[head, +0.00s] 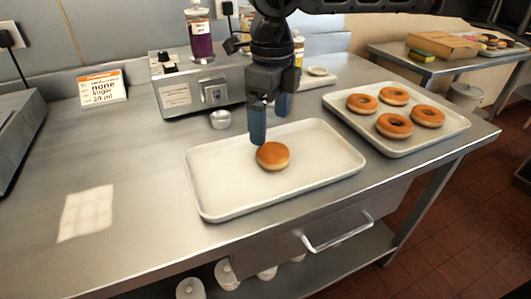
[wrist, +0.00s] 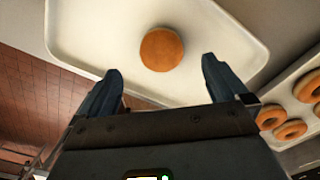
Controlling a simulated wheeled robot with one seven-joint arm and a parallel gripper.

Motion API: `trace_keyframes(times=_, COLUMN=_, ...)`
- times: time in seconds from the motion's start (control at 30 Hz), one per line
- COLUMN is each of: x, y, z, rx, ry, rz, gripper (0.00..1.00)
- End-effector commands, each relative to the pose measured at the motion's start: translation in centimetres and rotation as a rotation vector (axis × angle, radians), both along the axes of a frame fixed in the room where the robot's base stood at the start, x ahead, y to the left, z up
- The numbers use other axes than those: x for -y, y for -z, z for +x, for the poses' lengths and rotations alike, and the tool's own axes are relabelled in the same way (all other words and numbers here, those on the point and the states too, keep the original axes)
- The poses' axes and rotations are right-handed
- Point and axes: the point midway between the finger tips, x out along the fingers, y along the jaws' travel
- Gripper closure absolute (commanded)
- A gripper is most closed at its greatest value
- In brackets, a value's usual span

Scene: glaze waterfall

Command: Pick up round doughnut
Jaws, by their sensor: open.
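A round doughnut (head: 273,156) with a brown top and no hole lies alone near the middle of a white tray (head: 222,190). It also shows in the wrist view (wrist: 161,49), ahead of and between my fingertips. My gripper (head: 270,120) is open and empty, pointing down above the back part of the tray. In the wrist view its two blue fingers (wrist: 160,70) are spread wider than the doughnut. The fingers look apart from the doughnut; their exact height above the tray is hard to tell.
A second tray (head: 395,149) at right holds several ring doughnuts (head: 394,126). Behind stands a metal machine (head: 205,85) with a small metal cup (head: 221,119) before it. A sign card (head: 102,88) stands at back left.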

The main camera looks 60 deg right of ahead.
Motion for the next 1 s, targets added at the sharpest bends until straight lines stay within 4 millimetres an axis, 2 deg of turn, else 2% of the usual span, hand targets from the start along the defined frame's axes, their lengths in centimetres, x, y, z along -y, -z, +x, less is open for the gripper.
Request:
trace_keyframes(times=0.37, x=0.2, y=3.4, z=-0.4, rx=-0.004, ry=0.005, rz=-0.005, gripper=0.0)
trace_keyframes(times=0.63, x=0.1, y=7.0, z=-0.8, rx=-0.003, ry=0.005, rz=-0.004, gripper=0.0)
trace_keyframes(times=0.93, x=0.1, y=7.7, z=-0.8, rx=-0.002, ry=0.003, rz=-0.006, gripper=0.0)
trace_keyframes(times=1.0, x=0.1, y=7.7, z=-0.8, rx=-0.002, ry=0.003, rz=-0.006, gripper=0.05)
